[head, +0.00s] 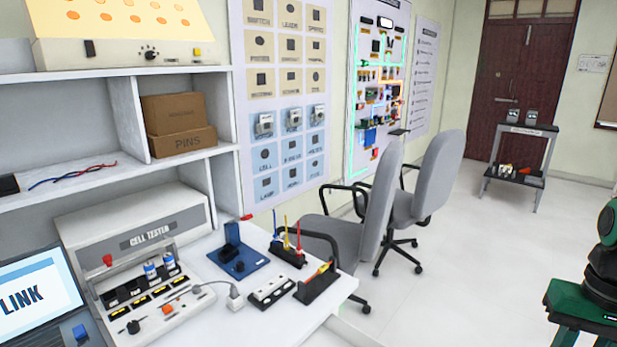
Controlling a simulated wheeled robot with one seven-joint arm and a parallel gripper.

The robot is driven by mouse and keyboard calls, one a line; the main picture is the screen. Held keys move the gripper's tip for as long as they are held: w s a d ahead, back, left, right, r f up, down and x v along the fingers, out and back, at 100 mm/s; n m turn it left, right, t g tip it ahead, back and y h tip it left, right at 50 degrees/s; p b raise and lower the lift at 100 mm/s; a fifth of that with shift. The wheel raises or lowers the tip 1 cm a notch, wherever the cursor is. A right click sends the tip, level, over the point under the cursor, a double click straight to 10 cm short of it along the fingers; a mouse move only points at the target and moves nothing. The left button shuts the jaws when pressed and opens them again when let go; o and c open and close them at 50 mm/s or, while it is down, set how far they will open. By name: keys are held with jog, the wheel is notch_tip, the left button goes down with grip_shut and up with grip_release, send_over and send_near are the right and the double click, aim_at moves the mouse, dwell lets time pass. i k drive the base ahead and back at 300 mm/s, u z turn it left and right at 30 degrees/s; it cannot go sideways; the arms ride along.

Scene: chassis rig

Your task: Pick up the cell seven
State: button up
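The cell tester (150,240) stands on the white desk at the left. Two small blue-and-white cylinders that look like cells stand upright on its front panel: a left one (151,273) and a right one (169,263). Their markings are too small to read, so I cannot tell whether either is cell seven. Blue-and-white items also hang on the wall board in a row above a label reading CELL; they are too small to identify. My gripper is not in view.
An open laptop (40,295) stands at the desk's left. A blue stand (234,262), a power strip (271,291) and tool holders sit right of the tester. Two grey chairs (365,215) stand beside the desk. A dark trolley (518,175) is near the door. The middle floor is clear.

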aim_at(149, 268)
jog(key=u, duration=1.35)
jog(key=k, duration=1.25)
jog(key=u, duration=0.6)
jog(key=i, duration=1.6)
jog(key=z, duration=0.4)
